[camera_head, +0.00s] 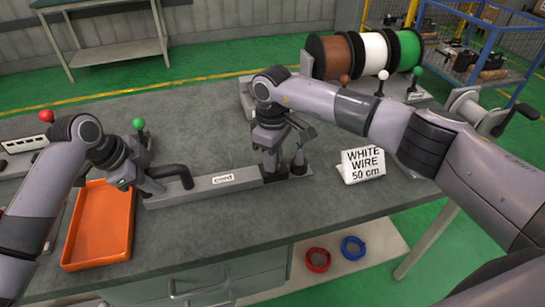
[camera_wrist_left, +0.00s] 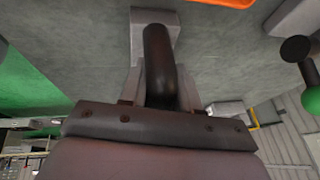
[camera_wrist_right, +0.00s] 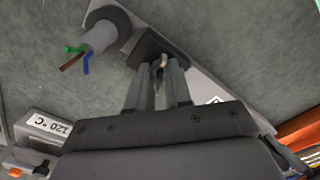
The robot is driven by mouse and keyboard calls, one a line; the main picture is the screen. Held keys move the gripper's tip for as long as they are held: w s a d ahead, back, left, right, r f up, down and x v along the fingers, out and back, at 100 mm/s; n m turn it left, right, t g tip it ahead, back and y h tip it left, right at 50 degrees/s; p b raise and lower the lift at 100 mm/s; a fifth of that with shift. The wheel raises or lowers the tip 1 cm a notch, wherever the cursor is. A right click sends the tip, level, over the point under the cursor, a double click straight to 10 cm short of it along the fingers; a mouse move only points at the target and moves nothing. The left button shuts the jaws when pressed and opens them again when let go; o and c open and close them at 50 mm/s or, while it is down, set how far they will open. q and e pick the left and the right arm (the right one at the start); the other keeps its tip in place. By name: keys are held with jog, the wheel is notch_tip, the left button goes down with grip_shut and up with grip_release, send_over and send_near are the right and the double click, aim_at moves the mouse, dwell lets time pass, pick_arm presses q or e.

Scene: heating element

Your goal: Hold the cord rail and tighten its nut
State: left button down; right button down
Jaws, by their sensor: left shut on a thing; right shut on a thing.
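The cord rail (camera_head: 222,182) is a long grey bar labelled "cord" near the table's front. My left gripper (camera_head: 152,186) is shut on the black handle (camera_head: 178,171) at the rail's left end; the handle also shows in the left wrist view (camera_wrist_left: 157,50). My right gripper (camera_head: 270,172) points down at the dark block (camera_wrist_right: 150,44) near the rail's right end. In the right wrist view its fingers are shut on a small pale nut (camera_wrist_right: 162,61), mostly hidden between them. A grey cord end (camera_wrist_right: 100,35) with green, brown and blue wires stands beside the block.
An orange tray (camera_head: 99,225) lies left of the rail. A "WHITE WIRE 50 cm" sign (camera_head: 362,164) stands right of it. Brown, white and green spools (camera_head: 373,52) stand at the back right. A green-knobbed lever (camera_head: 138,124) rises behind my left gripper. The middle tabletop is clear.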

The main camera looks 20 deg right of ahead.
dwell(0.4)
jog(key=c, duration=1)
grip_release()
jog(key=shift+c, duration=0.2)
jog(key=shift+r, duration=0.1)
notch_tip(320, 180, up, 12)
